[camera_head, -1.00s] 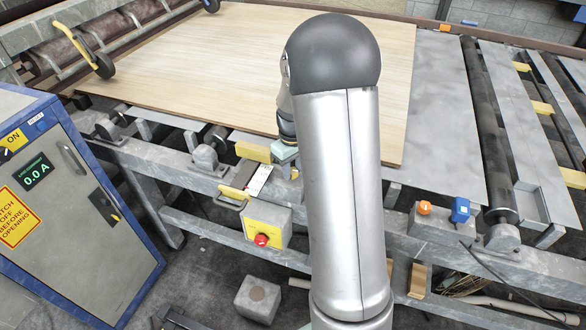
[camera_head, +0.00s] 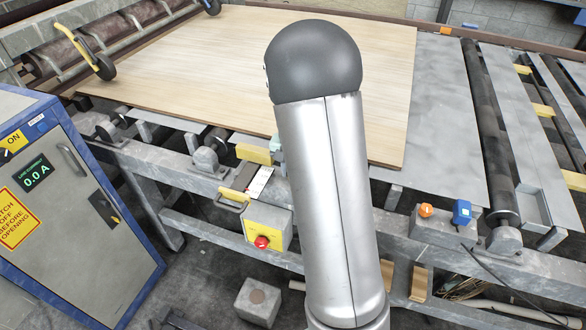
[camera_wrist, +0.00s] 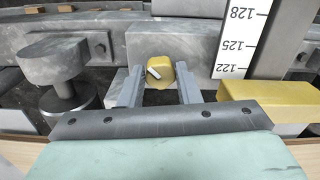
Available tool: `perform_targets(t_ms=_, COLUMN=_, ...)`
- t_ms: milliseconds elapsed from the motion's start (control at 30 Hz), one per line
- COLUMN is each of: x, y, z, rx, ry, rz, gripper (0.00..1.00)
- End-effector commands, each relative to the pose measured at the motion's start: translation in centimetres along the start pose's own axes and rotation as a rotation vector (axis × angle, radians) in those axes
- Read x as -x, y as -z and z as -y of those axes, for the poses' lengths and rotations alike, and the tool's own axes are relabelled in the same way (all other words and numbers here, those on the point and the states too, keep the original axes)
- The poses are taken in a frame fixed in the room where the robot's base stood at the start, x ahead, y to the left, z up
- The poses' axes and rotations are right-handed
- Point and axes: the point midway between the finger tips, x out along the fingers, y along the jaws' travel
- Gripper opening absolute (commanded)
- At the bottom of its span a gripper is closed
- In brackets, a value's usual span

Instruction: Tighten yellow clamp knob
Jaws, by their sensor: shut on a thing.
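My gripper is shut on the knob. In the head view my arm hides the knob and the fingers; only a pale green bit of my wrist (camera_head: 278,145) shows at the arm's left edge.
A white scale (camera_wrist: 240,35) stands right of the knob, beside a yellow bar (camera_wrist: 268,100). In the head view, a yellow box with a red button (camera_head: 262,242) hangs below the wood sheet (camera_head: 220,60).

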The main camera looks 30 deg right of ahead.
Motion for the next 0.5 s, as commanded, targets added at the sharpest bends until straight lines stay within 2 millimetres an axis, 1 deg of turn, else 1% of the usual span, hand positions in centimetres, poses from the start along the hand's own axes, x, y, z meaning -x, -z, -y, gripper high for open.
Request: perform_targets(t_ms=500, x=0.28, y=0.12, z=0.15, rx=-0.478, ry=0.001, rz=-0.004, gripper=0.07)
